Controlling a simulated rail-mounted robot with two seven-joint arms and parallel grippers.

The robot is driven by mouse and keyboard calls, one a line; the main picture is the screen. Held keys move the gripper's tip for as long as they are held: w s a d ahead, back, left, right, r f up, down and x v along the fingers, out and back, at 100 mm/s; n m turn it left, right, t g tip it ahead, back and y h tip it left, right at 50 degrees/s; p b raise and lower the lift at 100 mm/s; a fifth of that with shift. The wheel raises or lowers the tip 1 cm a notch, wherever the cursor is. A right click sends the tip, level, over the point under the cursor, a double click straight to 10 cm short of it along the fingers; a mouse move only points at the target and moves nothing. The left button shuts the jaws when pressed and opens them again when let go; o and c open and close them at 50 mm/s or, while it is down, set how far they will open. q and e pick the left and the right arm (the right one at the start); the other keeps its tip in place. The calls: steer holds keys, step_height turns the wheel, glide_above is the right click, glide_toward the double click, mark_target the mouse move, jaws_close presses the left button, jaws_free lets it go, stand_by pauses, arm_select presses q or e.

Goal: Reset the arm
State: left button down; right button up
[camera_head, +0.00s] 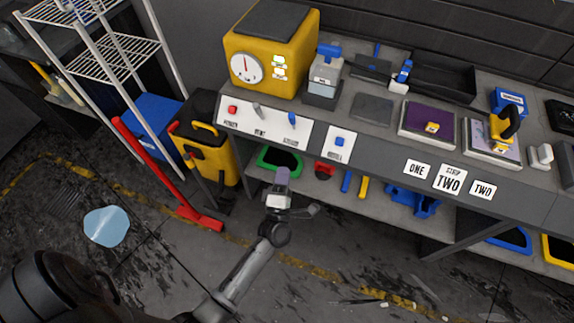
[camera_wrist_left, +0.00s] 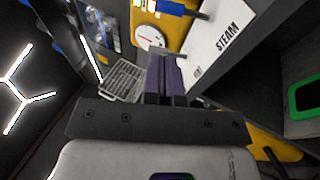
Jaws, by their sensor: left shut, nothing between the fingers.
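My left arm comes in from the bottom left of the head view. My left gripper (camera_head: 282,178) is in front of the workbench (camera_head: 375,150), a little below the white label panel on its front edge. Its fingers are shut with nothing between them. In the left wrist view the purple-grey fingers of my left gripper (camera_wrist_left: 165,75) lie side by side. They point towards the yellow machine, which shows beyond them. My right gripper does not show in either view.
The yellow machine (camera_head: 270,50) with a dial stands on the bench. Beside the bench are a yellow-black cart (camera_head: 212,150), a red T-shaped tool (camera_head: 155,165) and a white wire rack (camera_head: 105,50). A light blue puddle (camera_head: 107,226) lies on the floor. The floor before the bench is mostly open.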

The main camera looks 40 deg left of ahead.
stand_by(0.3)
arm_select(q)
steer(key=w+d+f+m+g+h, duration=0.1)
steer(key=d+f+m+g+h, duration=0.2)
steer(key=d+m+h, duration=0.5)
steer(key=w+d+f+m+g+h, duration=0.1)
steer(key=d+f+m+g+h, duration=0.4)
steer(key=m, duration=0.6)
steer(key=s+a+r+m+g+y, duration=0.1)
steer(key=s+a+m+g, duration=0.2)
steer(key=s, duration=0.6)
steer(key=s+a+r+m+g, duration=0.1)
steer(key=s+a+m+g, duration=0.1)
steer(key=s, duration=0.7)
steer(key=s+a+r+m+g+y, duration=0.1)
steer(key=s+a+m+g, duration=0.2)
steer(key=s, duration=0.7)
step_height(320, 180, up, 34)
steer(key=w+p, duration=0.1)
steer(key=p, duration=3.3)
steer(key=shift+d+p, duration=0.25)
steer(key=shift+p, duration=0.05)
